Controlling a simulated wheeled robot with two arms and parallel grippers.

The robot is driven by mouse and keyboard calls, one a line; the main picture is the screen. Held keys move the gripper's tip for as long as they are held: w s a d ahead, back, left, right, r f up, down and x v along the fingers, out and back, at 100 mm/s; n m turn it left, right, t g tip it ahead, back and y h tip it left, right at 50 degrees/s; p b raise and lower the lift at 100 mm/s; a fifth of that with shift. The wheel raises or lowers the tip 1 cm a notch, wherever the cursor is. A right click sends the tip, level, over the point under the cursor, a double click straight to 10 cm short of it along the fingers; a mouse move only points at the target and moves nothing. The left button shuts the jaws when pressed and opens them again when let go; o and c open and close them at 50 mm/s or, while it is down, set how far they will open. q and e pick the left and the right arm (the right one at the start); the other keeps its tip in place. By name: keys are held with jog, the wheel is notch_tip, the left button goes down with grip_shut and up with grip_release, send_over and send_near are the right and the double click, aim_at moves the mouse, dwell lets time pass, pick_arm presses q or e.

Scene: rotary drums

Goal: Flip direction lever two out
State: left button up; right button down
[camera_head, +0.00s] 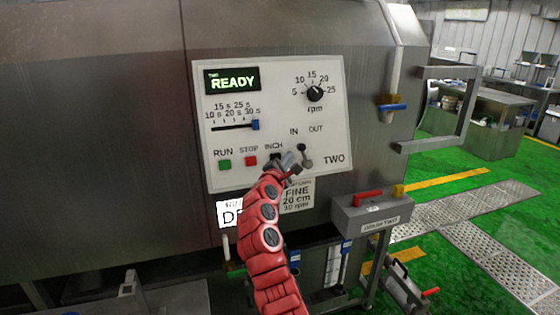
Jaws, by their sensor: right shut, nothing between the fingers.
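The control panel (336,105) marked TWO is on the front of the steel drum housing. The direction lever (306,156) is at its lower right, under the IN and OUT labels. Its dark tip points up and slightly left, on the IN side. My right gripper (287,161), on the red arm, is shut and empty just left of the lever. I cannot tell whether it touches the lever. It partly covers the area by the INCH label. My left gripper is not in view.
The panel has a READY display (232,79), a blue-handled slider (255,125), an rpm knob (315,94), a green RUN button (225,165) and a red STOP button (251,161). A grey box with a red handle (368,198) juts out at lower right.

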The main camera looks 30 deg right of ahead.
aim_at(298, 147)
jog(key=shift+d+r, duration=0.35)
jog(key=shift+d, duration=0.45)
jog(key=shift+d+r+m+g, duration=0.25)
jog(key=shift+r+m+g, duration=0.2)
jog(key=shift+m, duration=0.25)
jog(key=shift+d+r+m+g, duration=0.2)
jog(key=shift+r+m+g, duration=0.05)
jog(key=shift+m, duration=0.25)
jog(key=shift+s+d+r+m+g+y+b, duration=0.1)
jog(key=shift+d+r+m+g+y+b, duration=0.3)
jog(key=shift+d+m, duration=0.4)
jog(key=shift+d+r+m+g+y+b, duration=0.15)
jog(key=shift+d+m+g+y+b, duration=0.3)
jog(key=shift+d+m+g, duration=0.25)
jog(key=shift+s+d+r+m+g+y+b, duration=0.1)
jog(key=shift+d+r+m+g+y+b, duration=0.25)
jog(key=shift+d+m, duration=0.45)
jog(key=shift+d, duration=0.1)
jog(key=shift+r, duration=0.1)
